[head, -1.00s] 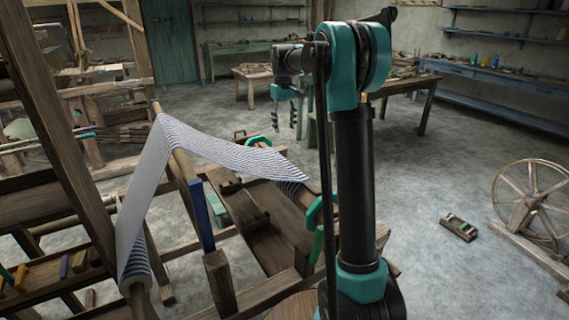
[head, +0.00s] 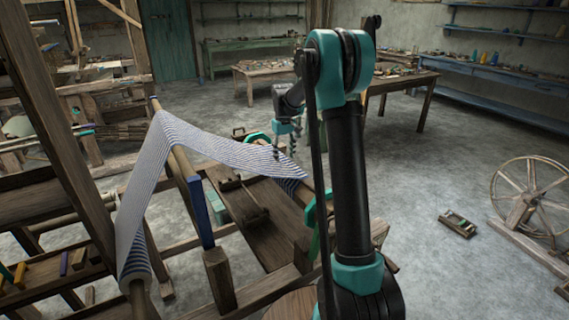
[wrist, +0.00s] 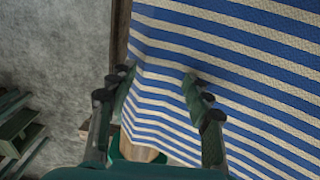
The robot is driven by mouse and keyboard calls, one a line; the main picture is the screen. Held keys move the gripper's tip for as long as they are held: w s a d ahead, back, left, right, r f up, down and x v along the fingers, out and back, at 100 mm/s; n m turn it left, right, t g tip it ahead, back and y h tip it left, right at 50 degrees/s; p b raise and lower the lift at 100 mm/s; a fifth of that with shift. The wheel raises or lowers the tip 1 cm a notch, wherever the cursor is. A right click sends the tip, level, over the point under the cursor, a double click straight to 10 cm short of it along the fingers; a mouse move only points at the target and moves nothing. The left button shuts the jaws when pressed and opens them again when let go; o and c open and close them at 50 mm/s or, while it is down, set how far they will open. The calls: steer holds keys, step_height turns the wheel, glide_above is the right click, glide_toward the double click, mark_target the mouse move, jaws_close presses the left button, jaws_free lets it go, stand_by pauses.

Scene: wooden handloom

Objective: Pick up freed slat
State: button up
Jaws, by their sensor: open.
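I cannot single out a freed slat with certainty. Blue-and-white striped cloth (head: 220,148) drapes over the loom, and its right end reaches close to my gripper (head: 286,143). In the wrist view the cloth (wrist: 240,60) fills the middle and right, with a crease near its left edge. My gripper (wrist: 158,84) is open and empty there, with its fingers spread over the cloth. A tan wooden piece (wrist: 140,150) shows below between the fingers, mostly hidden by the cloth and my gripper. I cannot tell whether the fingers touch the cloth.
A wooden loom post (head: 60,130) and a blue-faced upright board (head: 199,212) stand left. A teal bracket (head: 312,212) sits on the loom's right side. A spinning wheel (head: 528,195) and a small wooden item (head: 457,224) stand right on open grey floor.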

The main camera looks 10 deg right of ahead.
steer(key=shift+f, duration=0.75)
steer(key=shift+c, duration=0.5)
jaws_close()
